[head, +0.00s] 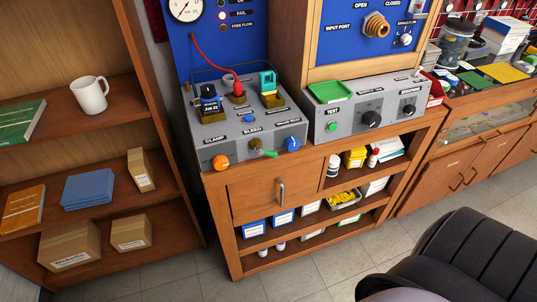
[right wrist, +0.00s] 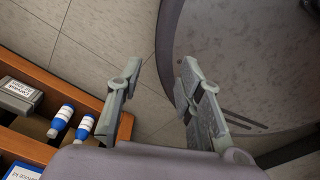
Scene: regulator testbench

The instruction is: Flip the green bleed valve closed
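The green bleed valve (head: 269,153) sits on the sloped front of the grey test box, just below the BLEED label. Its green lever points to the right and slightly down from a metal body. An orange knob (head: 220,162) is to its left and a blue knob (head: 292,143) is to its right. My right gripper (right wrist: 160,67) shows in the right wrist view, with its fingers apart and nothing between them. It is over the floor, away from the valve. My left gripper is not in view.
The grey box stands on a wooden cabinet (head: 250,203) with open lower shelves. A second grey box (head: 350,118) stands beside it. Wooden shelves with a white mug (head: 89,95) are at the left. Tiled floor (head: 310,275) is clear in front of the cabinet.

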